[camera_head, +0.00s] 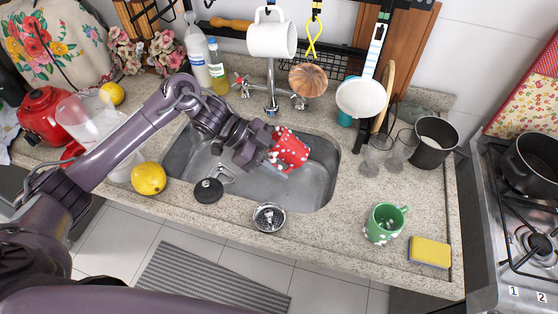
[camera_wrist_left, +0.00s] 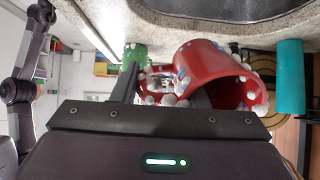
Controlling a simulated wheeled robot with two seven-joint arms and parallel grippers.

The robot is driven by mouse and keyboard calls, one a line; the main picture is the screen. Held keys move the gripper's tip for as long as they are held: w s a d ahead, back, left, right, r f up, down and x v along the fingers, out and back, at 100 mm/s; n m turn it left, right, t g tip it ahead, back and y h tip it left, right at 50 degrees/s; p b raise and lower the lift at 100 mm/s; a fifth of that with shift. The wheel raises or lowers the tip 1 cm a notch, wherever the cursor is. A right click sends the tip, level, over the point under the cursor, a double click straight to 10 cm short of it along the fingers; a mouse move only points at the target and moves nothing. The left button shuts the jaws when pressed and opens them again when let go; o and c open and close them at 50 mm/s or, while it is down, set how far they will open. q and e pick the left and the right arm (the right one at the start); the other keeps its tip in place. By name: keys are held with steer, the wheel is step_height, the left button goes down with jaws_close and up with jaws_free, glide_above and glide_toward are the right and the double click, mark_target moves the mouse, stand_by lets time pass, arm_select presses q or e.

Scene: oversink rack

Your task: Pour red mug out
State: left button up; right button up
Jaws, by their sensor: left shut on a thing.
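The red mug (camera_head: 291,148), with white spots, is over the sink basin (camera_head: 320,187), tilted on its side. My left gripper (camera_head: 268,152) is shut on it. In the left wrist view the red mug (camera_wrist_left: 208,66) is between the dark fingers, its open mouth turned to the right. White bumps or bits show on its wall and rim; I cannot tell whether any are loose. What is inside it is mostly hidden. My right gripper is not visible.
A green mug (camera_head: 385,223) and a yellow sponge (camera_head: 429,251) stand on the right counter. A strainer (camera_head: 269,217) and a black stopper (camera_head: 208,190) lie at the sink's front edge. The faucet (camera_head: 271,98) is behind; a white mug (camera_head: 271,37) hangs above.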

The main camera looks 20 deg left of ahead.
arm_select(q)
steer(key=d+r+y+p, duration=0.1)
steer(key=r+y+p, duration=0.1)
steer(key=y+p, duration=0.1)
steer(key=shift+d+r, duration=0.25)
steer(key=shift+d, duration=0.15)
steer(key=shift+a+f+y+p, duration=0.1)
steer(key=shift+y+p, duration=0.1)
steer(key=shift+y, duration=0.35)
steer(key=shift+f+y+p, duration=0.1)
steer(key=shift+y+p, duration=0.05)
steer(key=shift+y, duration=0.4)
steer(key=d+y+p, duration=0.1)
steer(key=p, duration=0.1)
steer(key=d+y+p, duration=0.1)
steer(key=p, duration=0.2)
steer(key=d+y+p, duration=0.1)
steer(key=y+p, duration=0.1)
steer(key=shift+r, duration=0.25)
steer(key=shift+s+d+f+y+p, duration=0.1)
steer(key=shift+d+y+p, duration=0.25)
steer(key=shift+p, duration=0.45)
steer(key=shift+f, duration=0.15)
